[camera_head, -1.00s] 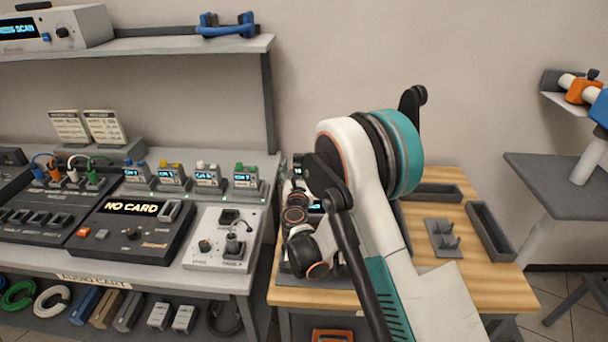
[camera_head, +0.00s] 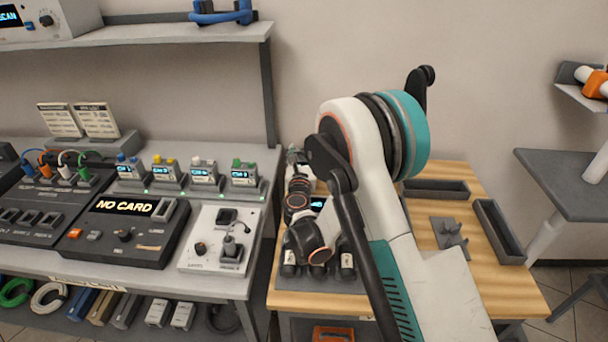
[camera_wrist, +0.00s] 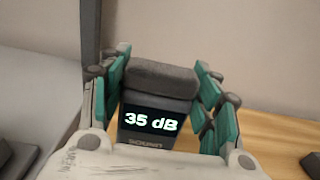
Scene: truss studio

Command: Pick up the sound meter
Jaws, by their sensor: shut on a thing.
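The sound meter (camera_wrist: 150,120) is a dark grey block with a lit screen reading "35 dB", upright in the wrist view. My gripper (camera_wrist: 165,76) has its teal-padded fingers on both sides of the meter and is shut on it. In the head view my gripper (camera_head: 294,158) is small and partly hidden beyond my wrist, over the left back of the wooden table (camera_head: 465,285). I cannot make out the meter clearly there, nor its height above the table.
A small lit screen (camera_head: 317,204) shows beside my arm, its device mostly hidden. Dark cylinders (camera_head: 346,264) stand below my wrist. Grey trays (camera_head: 498,232) and a pegged holder (camera_head: 449,233) lie at the table's right. The audio cart (camera_head: 215,285) and its shelf post (camera_head: 270,95) are close on the left.

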